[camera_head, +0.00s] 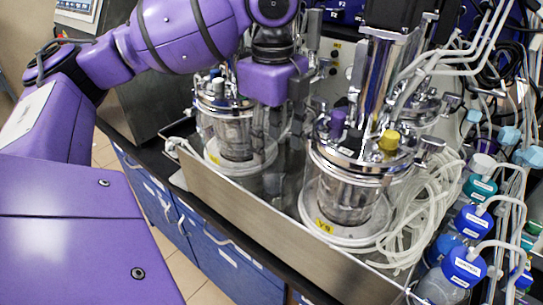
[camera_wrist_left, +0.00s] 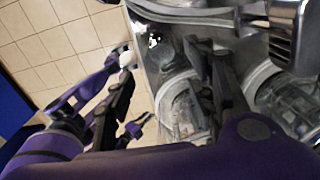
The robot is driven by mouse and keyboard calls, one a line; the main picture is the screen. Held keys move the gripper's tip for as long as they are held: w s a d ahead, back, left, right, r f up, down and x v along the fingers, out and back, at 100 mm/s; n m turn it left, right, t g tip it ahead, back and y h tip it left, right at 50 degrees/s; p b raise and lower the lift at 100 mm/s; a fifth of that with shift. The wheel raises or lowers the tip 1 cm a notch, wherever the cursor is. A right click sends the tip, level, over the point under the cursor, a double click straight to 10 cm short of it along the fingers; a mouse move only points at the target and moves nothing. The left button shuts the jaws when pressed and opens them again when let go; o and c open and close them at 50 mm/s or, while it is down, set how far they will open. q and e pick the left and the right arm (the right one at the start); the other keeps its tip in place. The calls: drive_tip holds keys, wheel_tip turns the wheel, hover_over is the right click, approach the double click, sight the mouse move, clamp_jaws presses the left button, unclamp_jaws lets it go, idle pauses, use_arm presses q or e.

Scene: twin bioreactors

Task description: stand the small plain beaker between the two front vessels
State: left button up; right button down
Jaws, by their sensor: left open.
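The two front vessels are glass jars with metal lids. The left one (camera_head: 228,132) and the right one (camera_head: 345,200) stand in a metal tray (camera_head: 265,232), with a gap between them. Two glass vessels also show in the left wrist view (camera_wrist_left: 185,108) (camera_wrist_left: 300,108). My left gripper (camera_head: 282,135) points down beside the left vessel, over the side facing the gap. Its dark fingers are spread in the left wrist view (camera_wrist_left: 160,60), with no object clearly between them. I cannot make out the small plain beaker with certainty. My right gripper cannot be clearly identified.
Tubing (camera_head: 430,205) coils at the right vessel's right side. Blue-capped bottles (camera_head: 463,267) crowd the right edge. A metal lid and tall shaft (camera_head: 372,85) rise above the right vessel. The tray's raised front wall borders the gap; tiled floor (camera_head: 190,275) lies below.

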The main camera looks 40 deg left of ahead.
use_arm(q)
wheel_tip(320, 180, up, 7)
drive_tip(key=shift+f, duration=0.1)
idle(0.5)
